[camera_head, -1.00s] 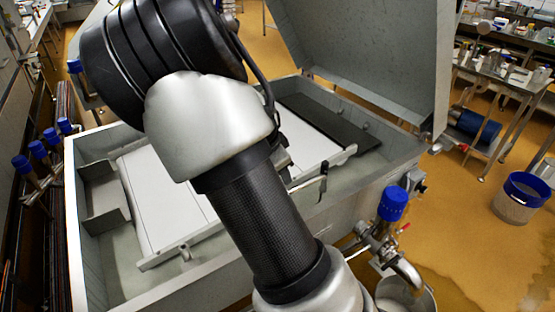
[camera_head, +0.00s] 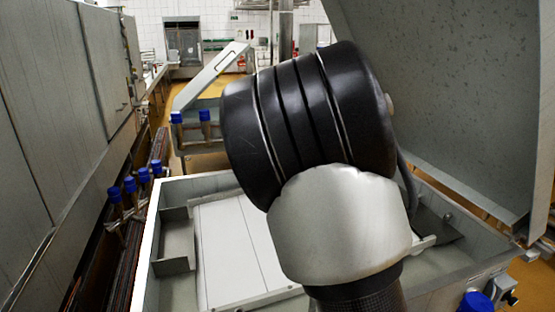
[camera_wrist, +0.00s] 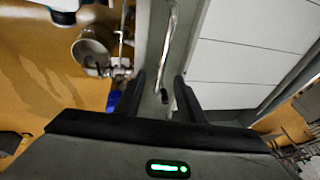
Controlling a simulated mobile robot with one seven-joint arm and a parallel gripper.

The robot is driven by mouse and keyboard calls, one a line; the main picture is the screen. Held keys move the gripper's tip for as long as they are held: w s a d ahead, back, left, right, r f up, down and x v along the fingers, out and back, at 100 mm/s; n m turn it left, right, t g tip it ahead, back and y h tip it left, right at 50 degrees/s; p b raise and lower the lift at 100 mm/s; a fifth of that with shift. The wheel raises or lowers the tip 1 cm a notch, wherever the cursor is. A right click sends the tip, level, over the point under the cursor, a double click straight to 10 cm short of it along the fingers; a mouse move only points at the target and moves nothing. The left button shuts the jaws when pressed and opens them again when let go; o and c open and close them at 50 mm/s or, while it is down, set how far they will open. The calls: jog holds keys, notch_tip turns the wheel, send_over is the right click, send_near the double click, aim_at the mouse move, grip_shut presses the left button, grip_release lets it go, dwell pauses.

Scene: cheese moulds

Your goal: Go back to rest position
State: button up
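My gripper (camera_wrist: 160,97) shows in the wrist view with its two dark fingers apart and nothing visibly held between them. A curved metal rod (camera_wrist: 172,35) with a dark end appears beyond the fingers; I cannot tell how far below them it is. In the head view my arm, black and silver, rises over the open metal vat (camera_head: 175,184) and covers much of it; the gripper is hidden there. White panels (camera_head: 235,250) lie inside the vat and also show at the right of the wrist view (camera_wrist: 245,70).
The vat's raised lid (camera_head: 450,100) stands close to the right of my arm. Blue-capped valves (camera_head: 130,185) line the left side, by a grey wall of cabinets (camera_head: 60,130). A metal bucket (camera_wrist: 92,52) is on the orange floor in the wrist view.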

jog(key=s+a+r+n+t+y+p, duration=0.1)
jog(key=s+a+r+n+p, duration=0.2)
jog(key=s+r+n, duration=0.5)
jog(key=s+a+r+n+t+y+p, duration=0.1)
jog(key=s+a+r+n, duration=0.5)
jog(key=s+r, duration=0.8)
jog(key=shift+s+a+r+n+t+y+p, duration=0.25)
jog(key=shift+s+r+n+t+y+p, duration=0.2)
jog(key=shift+n+y+p, duration=0.4)
jog(key=shift+w, duration=0.1)
